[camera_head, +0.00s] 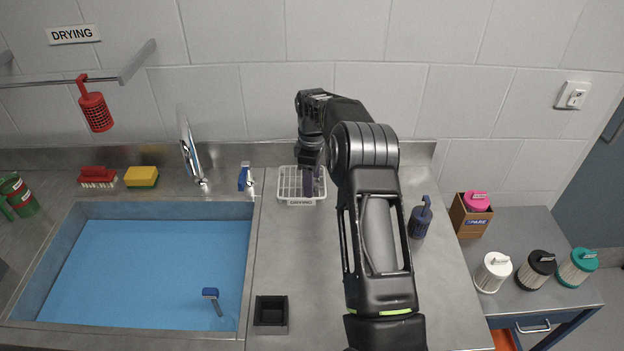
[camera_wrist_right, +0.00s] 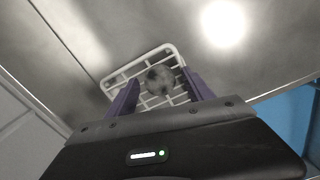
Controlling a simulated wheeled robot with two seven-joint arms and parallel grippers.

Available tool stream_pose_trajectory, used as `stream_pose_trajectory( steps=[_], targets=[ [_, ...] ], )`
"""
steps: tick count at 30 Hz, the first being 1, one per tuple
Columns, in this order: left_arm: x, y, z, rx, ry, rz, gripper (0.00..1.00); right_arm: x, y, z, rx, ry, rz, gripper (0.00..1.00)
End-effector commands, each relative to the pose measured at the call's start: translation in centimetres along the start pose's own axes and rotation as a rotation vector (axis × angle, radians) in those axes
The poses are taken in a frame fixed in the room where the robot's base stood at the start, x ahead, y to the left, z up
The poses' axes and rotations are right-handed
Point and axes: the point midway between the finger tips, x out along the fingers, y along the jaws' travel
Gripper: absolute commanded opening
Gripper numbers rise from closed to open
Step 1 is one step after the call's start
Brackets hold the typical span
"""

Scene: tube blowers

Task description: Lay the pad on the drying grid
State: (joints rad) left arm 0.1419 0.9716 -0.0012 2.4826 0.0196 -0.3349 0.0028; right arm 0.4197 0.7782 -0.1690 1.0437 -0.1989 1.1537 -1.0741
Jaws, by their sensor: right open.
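The drying grid (camera_head: 289,184) is a small white basket-like rack with a "DRYING" label on its front, on the counter right of the sink. In the right wrist view its white bars and rim (camera_wrist_right: 118,75) also show. A round grey pad with dark spots (camera_wrist_right: 158,80) lies over the bars, between my right gripper's fingers. The pad is hidden in the head view. My right gripper (camera_head: 312,184) is over the grid, pointing down, its purple fingers (camera_wrist_right: 160,92) apart on either side of the pad. I see a gap beside the pad. My left gripper is not in view.
The blue-filled sink (camera_head: 150,265) is at left, with a tap (camera_head: 190,150) behind it. A black open box (camera_head: 271,315) stands near the counter's front. Several filters stand on the right side table (camera_head: 530,230).

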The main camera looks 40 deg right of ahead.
Motion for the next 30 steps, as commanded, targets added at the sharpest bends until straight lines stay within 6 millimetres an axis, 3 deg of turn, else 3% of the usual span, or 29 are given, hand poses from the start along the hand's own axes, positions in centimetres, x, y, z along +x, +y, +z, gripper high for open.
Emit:
stream_pose_trajectory(
  steps=[8,18,30],
  targets=[
    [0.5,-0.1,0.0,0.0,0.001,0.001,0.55,-1.7,0.1,-0.1,0.0,0.002,0.003,0.61],
    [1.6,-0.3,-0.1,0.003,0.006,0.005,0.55,-7.0,0.1,0.0,0.0,0.001,0.002,0.61],
    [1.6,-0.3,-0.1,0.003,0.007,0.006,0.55,-7.8,0.0,0.0,0.0,0.0,0.0,0.61]
  ],
)
